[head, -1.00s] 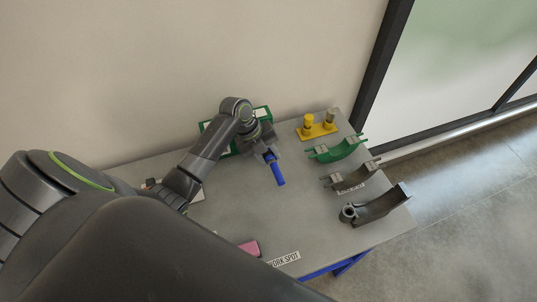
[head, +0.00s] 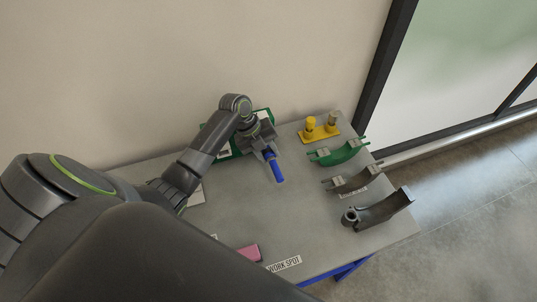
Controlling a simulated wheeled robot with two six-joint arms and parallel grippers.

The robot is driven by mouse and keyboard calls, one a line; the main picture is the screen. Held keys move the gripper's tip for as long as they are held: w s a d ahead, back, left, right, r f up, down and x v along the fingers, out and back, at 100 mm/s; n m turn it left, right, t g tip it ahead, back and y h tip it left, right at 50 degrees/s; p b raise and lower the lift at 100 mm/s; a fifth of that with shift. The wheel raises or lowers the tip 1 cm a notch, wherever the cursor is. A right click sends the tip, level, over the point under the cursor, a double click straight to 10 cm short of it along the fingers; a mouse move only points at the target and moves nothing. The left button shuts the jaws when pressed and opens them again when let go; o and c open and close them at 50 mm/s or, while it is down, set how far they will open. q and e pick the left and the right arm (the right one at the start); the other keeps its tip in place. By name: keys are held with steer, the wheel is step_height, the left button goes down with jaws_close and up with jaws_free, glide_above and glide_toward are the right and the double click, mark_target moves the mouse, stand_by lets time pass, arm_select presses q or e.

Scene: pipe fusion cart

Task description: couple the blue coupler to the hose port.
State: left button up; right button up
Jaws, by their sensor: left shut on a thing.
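The blue coupler (head: 276,170) is a short blue cylinder held above the table, pointing toward the front. My left gripper (head: 269,154) is shut on its far end. I cannot tell for sure which part is the hose port. A dark grey curved piece with a round ring end (head: 379,212) lies at the right front. My right gripper is out of view.
A green curved saddle (head: 338,153) and a grey-brown one (head: 353,181) lie along the right side. A green tray (head: 225,154) is partly behind my left arm. A pink block (head: 249,251) and a "WORK SPOT" label (head: 284,264) are at the front edge. The table's middle is clear.

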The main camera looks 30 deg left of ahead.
arm_select(q)
steer(key=shift+w+a+b, duration=0.65)
steer(key=shift+w+a, duration=0.1)
steer(key=shift+a, duration=0.05)
steer(key=o, duration=1.2)
steer(key=b+v, duration=0.4)
steer(key=v, duration=1.3)
steer(key=shift+r, duration=0.3)
steer(key=shift+f, duration=0.1)
